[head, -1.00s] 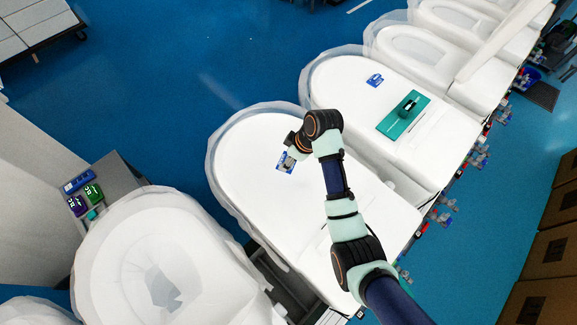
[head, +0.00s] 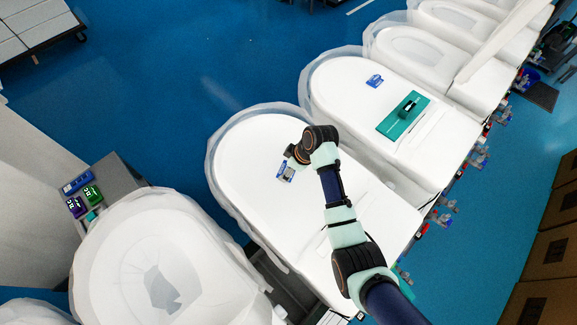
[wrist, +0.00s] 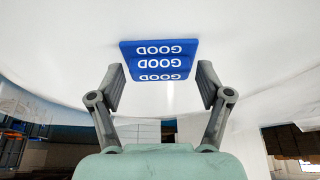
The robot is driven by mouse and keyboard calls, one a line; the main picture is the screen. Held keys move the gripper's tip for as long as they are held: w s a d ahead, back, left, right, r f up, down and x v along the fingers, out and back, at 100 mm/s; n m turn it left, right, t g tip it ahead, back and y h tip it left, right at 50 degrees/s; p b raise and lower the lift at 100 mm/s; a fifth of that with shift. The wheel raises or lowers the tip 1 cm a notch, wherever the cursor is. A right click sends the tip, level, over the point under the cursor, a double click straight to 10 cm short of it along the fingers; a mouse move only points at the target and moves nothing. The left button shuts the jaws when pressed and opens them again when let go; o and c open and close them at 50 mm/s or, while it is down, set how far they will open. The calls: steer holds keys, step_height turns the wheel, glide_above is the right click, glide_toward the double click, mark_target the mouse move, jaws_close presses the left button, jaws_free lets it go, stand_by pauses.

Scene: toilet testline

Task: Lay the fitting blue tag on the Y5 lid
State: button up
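A blue tag (wrist: 158,60) with three lines reading GOOD, upside down in the wrist view, sits between the two fingers of my gripper (wrist: 161,84). Whether the tag touches the lid is not clear. No Y5 marking is readable.
The neighbouring lid (head: 335,85) carries another blue tag (head: 374,81) and a teal board (head: 404,117) with a dark object. A grey stand (head: 118,180) at left holds blue, purple and green items. The lid around the tag is clear.

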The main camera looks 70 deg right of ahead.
steer(key=shift+r, duration=0.15)
steer(key=v, duration=1.2)
steer(key=shift+p, duration=0.4)
